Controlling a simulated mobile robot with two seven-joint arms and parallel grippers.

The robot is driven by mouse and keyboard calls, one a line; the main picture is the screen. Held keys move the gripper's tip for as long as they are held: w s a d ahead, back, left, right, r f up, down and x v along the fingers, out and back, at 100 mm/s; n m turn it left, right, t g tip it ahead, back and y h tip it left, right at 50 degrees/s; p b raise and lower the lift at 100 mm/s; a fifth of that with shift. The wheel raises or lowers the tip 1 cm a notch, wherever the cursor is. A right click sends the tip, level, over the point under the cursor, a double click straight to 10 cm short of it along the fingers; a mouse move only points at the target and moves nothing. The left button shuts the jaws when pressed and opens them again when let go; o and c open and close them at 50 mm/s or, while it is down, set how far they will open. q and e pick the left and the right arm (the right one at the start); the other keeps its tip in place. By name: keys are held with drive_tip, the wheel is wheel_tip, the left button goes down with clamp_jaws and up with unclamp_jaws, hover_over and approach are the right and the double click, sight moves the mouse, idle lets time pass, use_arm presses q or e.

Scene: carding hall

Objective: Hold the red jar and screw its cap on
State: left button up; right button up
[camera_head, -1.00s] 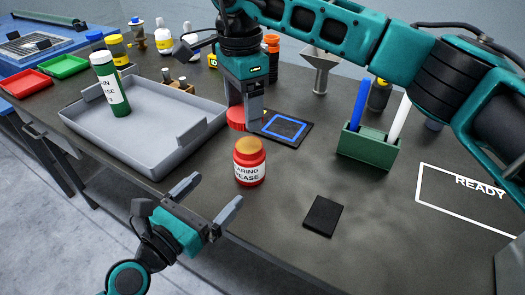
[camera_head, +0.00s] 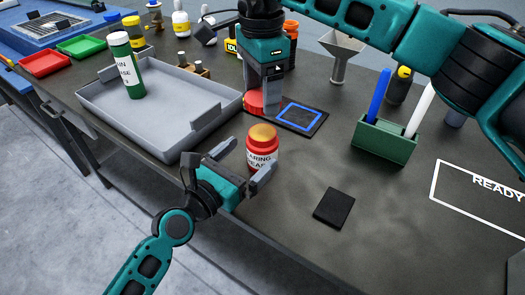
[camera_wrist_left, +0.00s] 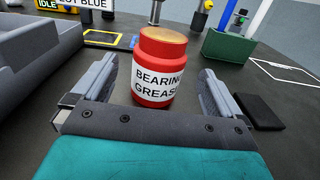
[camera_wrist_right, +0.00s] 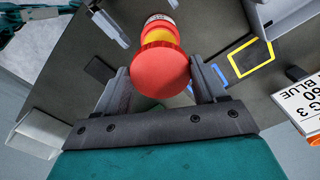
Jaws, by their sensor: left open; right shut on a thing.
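The red jar (camera_head: 262,150) stands upright and uncapped on the dark table, its tan top showing and its label reading BEARING GREASE. It also shows in the left wrist view (camera_wrist_left: 155,65). My left gripper (camera_head: 243,163) is open, its fingers on either side of the jar with gaps to both sides. My right gripper (camera_head: 264,103) is shut on the red cap (camera_head: 253,102), behind the jar. In the right wrist view the cap (camera_wrist_right: 160,68) sits between the fingertips and partly covers the jar (camera_wrist_right: 158,24).
A grey tray (camera_head: 130,138) with a green bottle (camera_head: 127,68) stands at left. A blue-outlined pad (camera_head: 302,117) lies behind the jar. A green pen holder (camera_head: 385,140) and a black pad (camera_head: 333,208) are to the right.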

use_arm(q)
drive_tip(key=x, duration=0.5)
drive_tip(key=shift+w+d, duration=0.15)
drive_tip(key=shift+w, duration=0.15)
drive_tip(key=c, duration=1.4)
drive_tip(key=shift+c, duration=0.2)
use_arm(e)
hover_over(261, 133)
drive_tip(key=shift+f, duration=2.5)
drive_tip(key=shift+f, duration=0.9)
drive_tip(key=shift+f, duration=0.5)
